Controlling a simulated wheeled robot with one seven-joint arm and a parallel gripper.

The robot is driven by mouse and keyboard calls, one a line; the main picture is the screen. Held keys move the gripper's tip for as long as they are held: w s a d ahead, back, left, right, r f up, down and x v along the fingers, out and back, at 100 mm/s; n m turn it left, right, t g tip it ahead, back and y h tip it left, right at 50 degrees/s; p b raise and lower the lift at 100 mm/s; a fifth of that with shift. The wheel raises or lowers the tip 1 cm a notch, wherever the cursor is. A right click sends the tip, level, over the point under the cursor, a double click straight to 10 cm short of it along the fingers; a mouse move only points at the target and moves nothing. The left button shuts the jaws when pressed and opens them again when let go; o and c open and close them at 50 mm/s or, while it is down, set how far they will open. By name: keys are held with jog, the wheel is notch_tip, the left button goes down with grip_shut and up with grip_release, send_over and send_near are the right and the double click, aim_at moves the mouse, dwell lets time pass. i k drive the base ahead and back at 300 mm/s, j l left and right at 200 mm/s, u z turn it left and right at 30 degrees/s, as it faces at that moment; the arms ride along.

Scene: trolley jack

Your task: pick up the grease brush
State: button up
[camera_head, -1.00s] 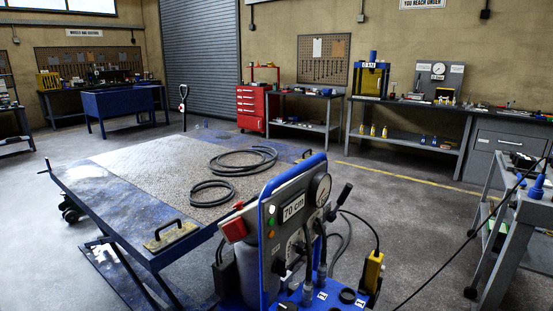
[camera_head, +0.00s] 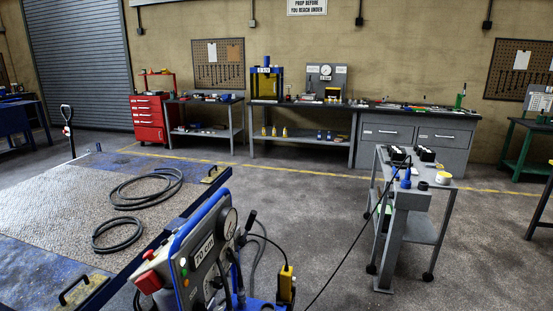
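I cannot make out the grease brush in this view. Small items lie on the long grey workbench (camera_head: 415,112) along the back wall, but they are too small to tell apart. More small items stand on the grey trolley (camera_head: 418,198) at the right, among them a blue piece (camera_head: 405,180) and a white-and-yellow tub (camera_head: 443,178). My gripper is not in view.
A blue lift table (camera_head: 50,215) with coiled black hoses (camera_head: 145,187) fills the left. A control panel (camera_head: 205,250) marked 70 cm stands in front. A black cable (camera_head: 345,255) runs to the trolley. The floor (camera_head: 300,205) between lift table and trolley is open.

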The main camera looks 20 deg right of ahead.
aim_at(396, 179)
jog(key=z, duration=1.45)
